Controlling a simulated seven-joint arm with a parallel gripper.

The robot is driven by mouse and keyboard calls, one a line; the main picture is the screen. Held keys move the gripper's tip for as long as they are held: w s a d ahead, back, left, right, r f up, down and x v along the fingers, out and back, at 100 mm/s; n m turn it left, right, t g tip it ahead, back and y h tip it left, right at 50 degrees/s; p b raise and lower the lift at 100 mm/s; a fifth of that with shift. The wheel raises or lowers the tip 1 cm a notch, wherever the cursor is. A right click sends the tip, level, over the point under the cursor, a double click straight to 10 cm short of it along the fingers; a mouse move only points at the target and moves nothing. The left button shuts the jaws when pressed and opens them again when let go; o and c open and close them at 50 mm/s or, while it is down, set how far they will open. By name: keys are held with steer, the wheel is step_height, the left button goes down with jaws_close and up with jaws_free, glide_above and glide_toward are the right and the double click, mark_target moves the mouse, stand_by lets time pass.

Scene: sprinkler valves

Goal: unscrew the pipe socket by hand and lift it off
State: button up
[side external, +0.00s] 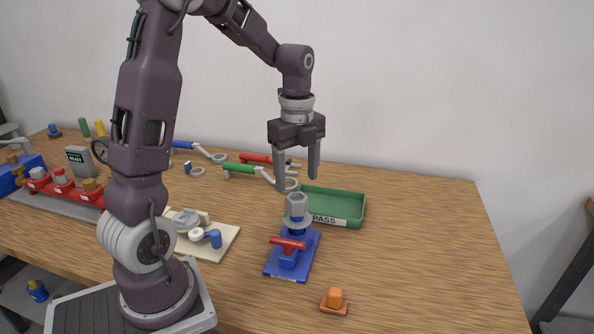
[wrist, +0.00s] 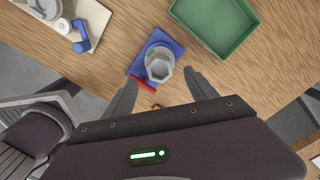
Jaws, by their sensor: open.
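The pipe socket (side external: 297,206) is a grey hexagonal piece standing upright on top of a valve on a blue base plate (side external: 306,262). The valve has a red handle (side external: 288,243) low on its front. In the wrist view the socket (wrist: 159,66) shows from above with its open end up, beyond the fingertips. My gripper (side external: 299,182) is open and empty. It points down, with its fingertips near and slightly above the top of the socket in the side view. In the wrist view the gripper fingers (wrist: 160,82) are spread apart. I see no contact with the socket.
A green tray (side external: 350,209) labelled PASS lies just behind the valve. An orange button-like piece (side external: 335,300) sits at the front. Wrenches with green (side external: 247,169) and red handles lie behind. A cream board with fittings (side external: 229,237) is to the left. The table's right side is clear.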

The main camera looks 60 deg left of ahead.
mark_target(297, 197)
step_height(297, 197, down, 6)
steer(key=shift+d+f, duration=0.1)
steer(key=shift+f, duration=0.05)
steer(key=shift+c, duration=0.3)
